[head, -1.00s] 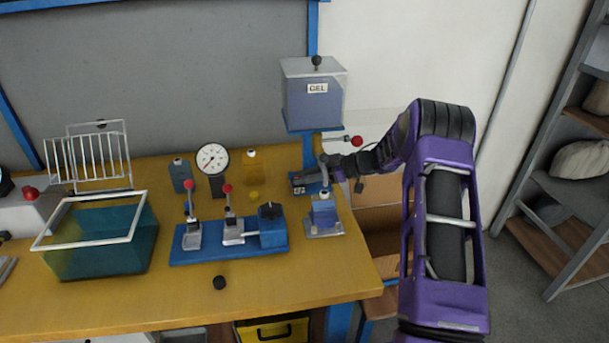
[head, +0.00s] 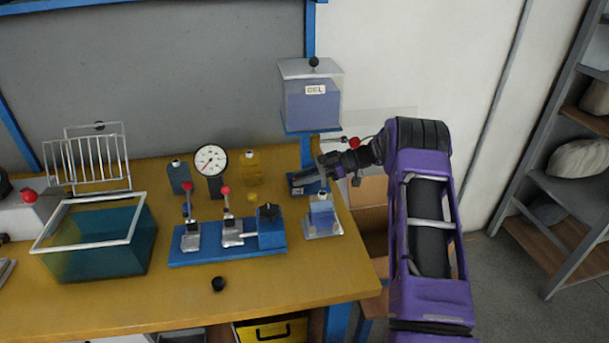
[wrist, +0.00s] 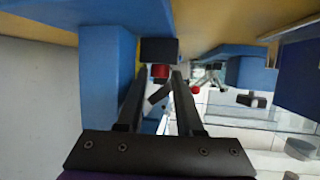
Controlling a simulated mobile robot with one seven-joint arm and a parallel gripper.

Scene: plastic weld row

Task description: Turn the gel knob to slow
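The gel tank (head: 313,103), a clear box labelled GEL, sits on a blue post at the back right of the bench. My gripper (head: 318,176) is low beside this post, at the small dark box (head: 303,187) by its foot. In the wrist view, a dark block (wrist: 159,50) with a small red piece (wrist: 160,71) lies just ahead, between the fingertips of my gripper (wrist: 159,76). I take the red piece to be the knob, but its setting cannot be read. My fingers stand apart, with gaps on both sides of it.
A blue clamp fixture (head: 228,252) with red-tipped levers is left. The bench front (head: 300,275) is mostly clear.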

